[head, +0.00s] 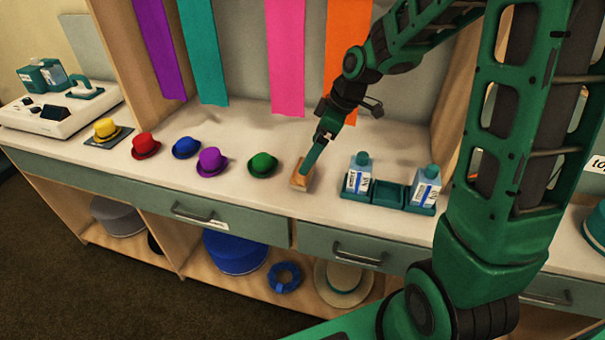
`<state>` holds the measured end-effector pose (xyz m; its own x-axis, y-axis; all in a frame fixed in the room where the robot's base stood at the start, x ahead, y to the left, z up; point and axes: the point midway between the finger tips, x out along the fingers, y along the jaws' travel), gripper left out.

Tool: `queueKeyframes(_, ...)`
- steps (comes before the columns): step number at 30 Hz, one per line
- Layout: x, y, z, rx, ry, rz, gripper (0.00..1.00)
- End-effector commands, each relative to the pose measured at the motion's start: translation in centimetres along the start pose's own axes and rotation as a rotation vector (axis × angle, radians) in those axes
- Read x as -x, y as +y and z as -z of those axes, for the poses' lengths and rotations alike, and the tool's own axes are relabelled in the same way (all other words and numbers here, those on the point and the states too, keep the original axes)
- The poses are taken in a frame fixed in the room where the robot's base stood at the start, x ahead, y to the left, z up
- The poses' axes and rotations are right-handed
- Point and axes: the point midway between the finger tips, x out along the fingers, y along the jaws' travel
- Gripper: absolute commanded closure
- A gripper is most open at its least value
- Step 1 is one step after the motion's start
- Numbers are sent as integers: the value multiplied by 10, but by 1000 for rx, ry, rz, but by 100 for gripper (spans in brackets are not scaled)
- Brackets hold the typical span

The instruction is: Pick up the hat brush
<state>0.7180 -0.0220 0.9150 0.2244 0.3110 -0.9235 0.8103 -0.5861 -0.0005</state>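The hat brush (299,181) appears to be the small tan wooden block on the white counter, right of the green hat. My gripper (308,166) reaches down from the upper right, its fingers at the top of the brush. From this angle the fingers overlap the brush, so I cannot tell whether they close on it or only stand around or beside it. The gap between the fingers is not visible. The brush's base looks to be at counter level.
A row of small hats, yellow (106,129), red (145,145), blue (186,147), purple (211,161) and green (262,164), stands left of the brush. A teal tray (388,194) with two bottles stands to its right. Coloured ribbons hang behind.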

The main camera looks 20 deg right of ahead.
Motion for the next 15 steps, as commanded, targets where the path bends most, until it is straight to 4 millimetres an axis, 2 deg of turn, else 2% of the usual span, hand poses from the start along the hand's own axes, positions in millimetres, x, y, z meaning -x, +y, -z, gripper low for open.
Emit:
queueKeyframes(3, -18, -1, 0, -1, -1, 3, 0)
queueKeyframes(11, -35, -2, -1, 0, -2, 2, 0)
queueKeyframes(15, -54, -4, -2, -1, -3, 4, 0)
